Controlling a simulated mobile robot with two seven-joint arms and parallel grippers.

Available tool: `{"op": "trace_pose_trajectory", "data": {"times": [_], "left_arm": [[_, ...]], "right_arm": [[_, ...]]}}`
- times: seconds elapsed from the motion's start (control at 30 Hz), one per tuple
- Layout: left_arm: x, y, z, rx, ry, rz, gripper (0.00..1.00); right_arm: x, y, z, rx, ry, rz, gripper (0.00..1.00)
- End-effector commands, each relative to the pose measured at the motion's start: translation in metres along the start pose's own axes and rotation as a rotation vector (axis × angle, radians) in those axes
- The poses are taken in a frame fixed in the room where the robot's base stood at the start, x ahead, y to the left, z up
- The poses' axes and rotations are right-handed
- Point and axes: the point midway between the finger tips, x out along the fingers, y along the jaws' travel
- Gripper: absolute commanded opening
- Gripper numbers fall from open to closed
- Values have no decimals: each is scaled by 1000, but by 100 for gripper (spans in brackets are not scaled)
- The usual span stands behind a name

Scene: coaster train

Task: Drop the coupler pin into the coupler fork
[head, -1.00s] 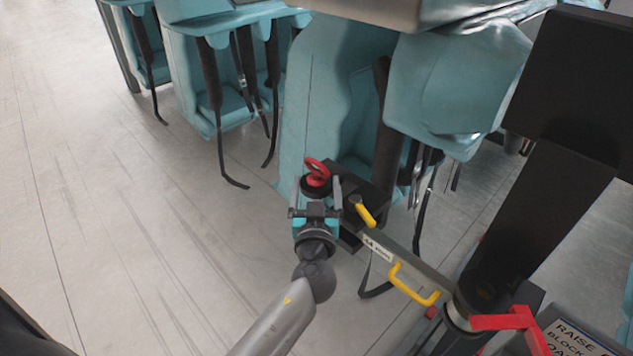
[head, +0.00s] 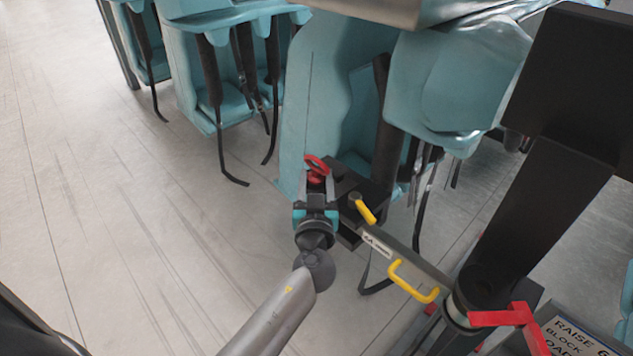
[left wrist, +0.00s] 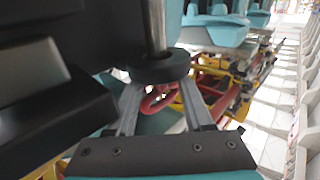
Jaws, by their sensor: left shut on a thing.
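The coupler pin has a red ring handle (head: 316,164), which shows between the fingers of my left gripper (head: 314,184) in the head view. In the left wrist view my left gripper (left wrist: 160,103) is shut on the pin. The red ring (left wrist: 152,104) shows between the fingers, with a dark collar (left wrist: 160,69) and a grey metal shaft (left wrist: 154,25) above it in the picture. The dark coupler block (head: 348,187), seemingly the fork, lies just right of the gripper. The pin's far end and the fork's opening are hidden. My right gripper is not in view.
A grey bar with yellow handles (head: 413,284) runs from the coupler block to the lower right. Teal seats (head: 325,90) stand close behind the pin. Black straps hang from the seats. The floor (head: 120,230) on the left is clear.

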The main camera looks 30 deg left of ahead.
Motion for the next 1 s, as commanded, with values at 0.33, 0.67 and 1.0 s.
{"op": "trace_pose_trajectory", "data": {"times": [0.33,0.67,1.0], "left_arm": [[0,0,0,0,0,0,0],[0,0,-2,-1,3,0,0],[0,0,-26,-4,5,0,0]], "right_arm": [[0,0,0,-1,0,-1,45],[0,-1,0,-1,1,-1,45],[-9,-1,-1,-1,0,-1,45]]}}
